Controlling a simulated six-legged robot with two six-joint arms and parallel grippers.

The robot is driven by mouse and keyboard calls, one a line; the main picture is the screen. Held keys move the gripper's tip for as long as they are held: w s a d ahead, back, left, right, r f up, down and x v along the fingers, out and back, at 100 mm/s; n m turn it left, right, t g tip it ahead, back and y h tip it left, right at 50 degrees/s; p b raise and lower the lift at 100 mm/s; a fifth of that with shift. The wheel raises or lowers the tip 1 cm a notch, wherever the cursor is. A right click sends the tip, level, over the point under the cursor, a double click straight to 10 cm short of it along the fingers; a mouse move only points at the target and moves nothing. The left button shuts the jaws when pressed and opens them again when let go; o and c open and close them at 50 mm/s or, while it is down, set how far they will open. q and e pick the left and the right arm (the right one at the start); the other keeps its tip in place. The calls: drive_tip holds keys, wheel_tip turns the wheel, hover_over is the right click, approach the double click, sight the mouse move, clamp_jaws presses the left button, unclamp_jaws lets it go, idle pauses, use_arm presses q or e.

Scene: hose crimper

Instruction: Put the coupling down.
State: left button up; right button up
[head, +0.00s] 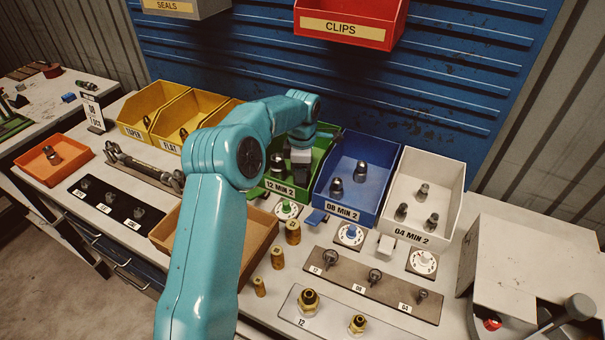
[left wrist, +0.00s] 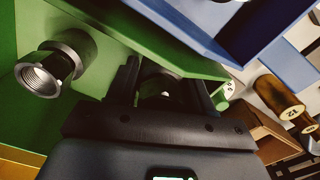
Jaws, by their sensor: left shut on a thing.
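My left gripper (head: 301,168) reaches down into the green bin (head: 330,148) labelled 12 MIN 2. It is shut on a dark metal coupling (left wrist: 158,86), which shows between the fingers in the left wrist view. In the head view the gripper mostly hides that coupling. Another coupling (head: 278,163) stands in the green bin to the left of the gripper; in the left wrist view it shows its threaded open end (left wrist: 50,72). I cannot tell whether the held coupling touches the bin floor. My right gripper is in neither view.
The blue bin (head: 372,207), labelled 08 MIN 2, stands right of the green one, then the white bin (head: 424,238). Yellow bins (head: 142,104) stand left. Brass pieces (head: 293,232) stand in front. The red CLIPS bin (head: 350,12) hangs above.

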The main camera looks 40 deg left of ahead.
use_arm(q)
drive_tip(key=shift+w+a+f+p, duration=0.2)
drive_tip(key=shift+w+f+p, duration=0.1)
drive_tip(key=shift+f, duration=0.3)
drive_tip(key=shift+s+d+r, duration=0.1)
drive_tip(key=shift+f, duration=0.3)
drive_tip(key=o, duration=1.3)
drive_tip(key=shift+c, duration=0.2)
drive_tip(key=shift+r, duration=0.1)
